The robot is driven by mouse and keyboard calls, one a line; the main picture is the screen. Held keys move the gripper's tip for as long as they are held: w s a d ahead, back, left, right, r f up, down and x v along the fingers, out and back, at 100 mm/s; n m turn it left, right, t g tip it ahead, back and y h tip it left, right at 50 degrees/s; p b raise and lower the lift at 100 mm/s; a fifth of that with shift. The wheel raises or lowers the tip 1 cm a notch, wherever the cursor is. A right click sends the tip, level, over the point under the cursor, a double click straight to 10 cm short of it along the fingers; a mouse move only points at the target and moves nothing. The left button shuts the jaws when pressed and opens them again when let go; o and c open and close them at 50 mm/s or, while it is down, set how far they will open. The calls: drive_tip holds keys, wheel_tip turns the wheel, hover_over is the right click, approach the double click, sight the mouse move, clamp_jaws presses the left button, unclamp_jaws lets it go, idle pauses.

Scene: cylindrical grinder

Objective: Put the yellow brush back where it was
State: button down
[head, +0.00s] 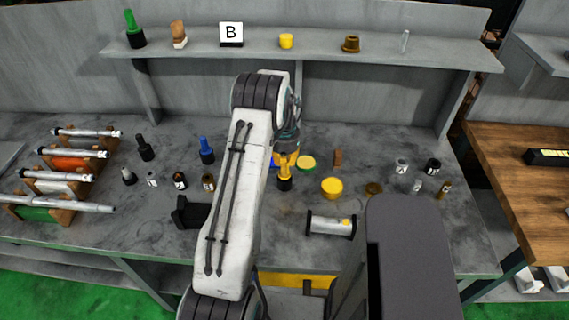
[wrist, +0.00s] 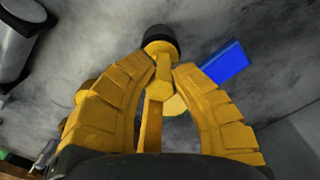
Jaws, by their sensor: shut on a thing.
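The yellow brush (head: 284,184) has a yellow handle and a black end pointing down. It is upright in the head view, below my gripper (head: 286,158), over the middle of the grey bench. In the wrist view the brush (wrist: 161,40) shows its black round end beyond the fingertips. My gripper (wrist: 161,68) is shut on its handle, with one yellow finger on each side. I cannot tell whether the black end touches the bench. A blue brush (head: 207,151) and a black brush (head: 145,148) stand to the left. A green brush (head: 134,30) stands on the shelf.
The shelf (head: 380,58) holds a "B" sign (head: 231,33) and several small items. Racked shafts (head: 70,175) lie left.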

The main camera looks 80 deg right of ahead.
drive_tip(key=shift+f+b, duration=0.4)
drive_tip(key=shift+b, duration=0.05)
drive_tip(key=shift+f, duration=0.1)
drive_tip(key=c, duration=1.2)
unclamp_jaws()
